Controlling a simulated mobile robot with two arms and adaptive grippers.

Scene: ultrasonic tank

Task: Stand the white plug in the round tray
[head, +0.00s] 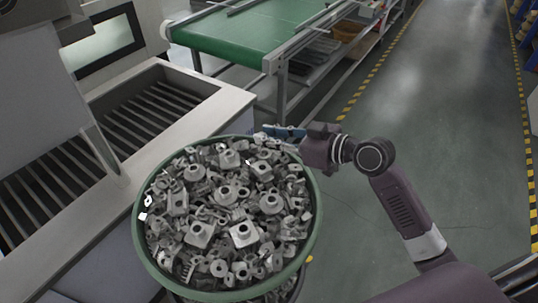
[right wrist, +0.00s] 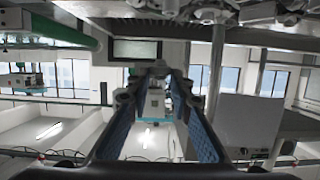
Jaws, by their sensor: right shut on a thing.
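A round tray with a green rim (head: 314,232) is heaped with grey metal parts. My right gripper (head: 272,134) is at the tray's far right rim, its blue-padded fingers pointing left. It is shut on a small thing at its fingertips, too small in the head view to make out. In the right wrist view its two fingers (right wrist: 158,82) reach forward with a gap between them, and the held thing is not clear there. I cannot single out the white plug for sure; a few small white bits (head: 144,216) show among the parts at the left. My left gripper is out of view.
A pale-framed tank with dark slats (head: 150,108) stands left of the tray, with a grey panel (head: 45,105) above it. A green conveyor table (head: 235,32) is behind. The floor (head: 440,110) to the right is open, with yellow-black striped lines.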

